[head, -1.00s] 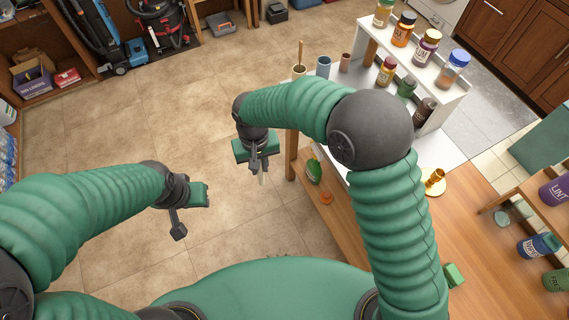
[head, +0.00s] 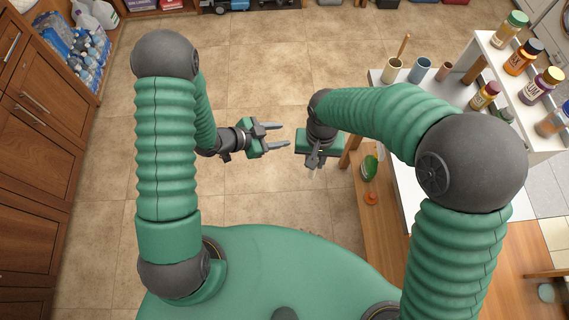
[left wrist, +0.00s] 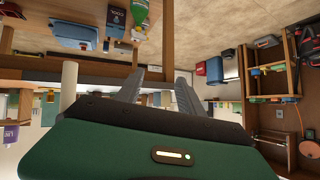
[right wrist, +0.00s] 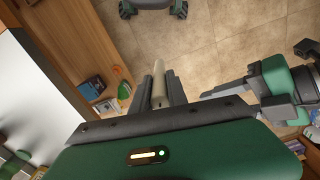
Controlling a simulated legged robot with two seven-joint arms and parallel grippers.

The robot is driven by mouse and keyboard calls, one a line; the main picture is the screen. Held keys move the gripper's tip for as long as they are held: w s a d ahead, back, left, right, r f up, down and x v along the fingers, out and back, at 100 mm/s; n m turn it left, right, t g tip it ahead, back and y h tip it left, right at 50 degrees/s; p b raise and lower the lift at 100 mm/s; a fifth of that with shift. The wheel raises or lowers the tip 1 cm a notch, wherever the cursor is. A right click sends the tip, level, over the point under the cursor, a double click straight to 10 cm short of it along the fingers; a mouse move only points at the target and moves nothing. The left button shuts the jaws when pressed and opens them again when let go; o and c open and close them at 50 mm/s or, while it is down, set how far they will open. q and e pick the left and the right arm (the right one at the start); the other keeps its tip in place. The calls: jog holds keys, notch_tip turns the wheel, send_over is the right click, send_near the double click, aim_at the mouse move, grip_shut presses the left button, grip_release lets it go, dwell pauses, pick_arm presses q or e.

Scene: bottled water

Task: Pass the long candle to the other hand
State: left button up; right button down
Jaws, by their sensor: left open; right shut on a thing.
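The long candle (right wrist: 159,88) is a pale cream stick between the fingers of my right gripper (right wrist: 160,97) in the right wrist view. The right gripper is shut on it and also shows in the head view (head: 314,160), pointing down; the candle is mostly hidden there. My left gripper (head: 285,134) is open and empty, its fingers pointing right toward the right gripper, with a small gap between them. In the right wrist view the left gripper (right wrist: 222,97) is right of the candle, apart from it. A pale cylinder (left wrist: 69,85) shows in the left wrist view; I cannot tell whether it is the candle.
A table (head: 408,195) with a white top stands right of the right gripper. It bears cups (head: 392,70) and a white shelf (head: 505,65) with several jars. A green item (head: 369,167) lies on its lower board. Tiled floor is open below the grippers.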

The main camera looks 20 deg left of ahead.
pick_arm(q)
jog(key=s+d+r+m+h, duration=0.2)
jog(key=s+d+h, duration=0.4)
jog(key=s+h, duration=0.35)
jog(key=x, duration=1.1)
jog(key=shift+s+f+g+y, duration=0.25)
jog(key=shift+f+g+y, duration=0.05)
jog(key=shift+f+y, duration=0.05)
pick_arm(e)
jog(key=shift+s+d, duration=0.1)
jog(key=shift+s, duration=0.05)
pick_arm(q)
jog(key=shift+d, duration=0.1)
jog(key=shift+w, duration=0.1)
grip_shut()
pick_arm(e)
jog(key=shift+s, duration=0.1)
jog(key=c, duration=1.6)
grip_release()
jog(key=o, duration=0.4)
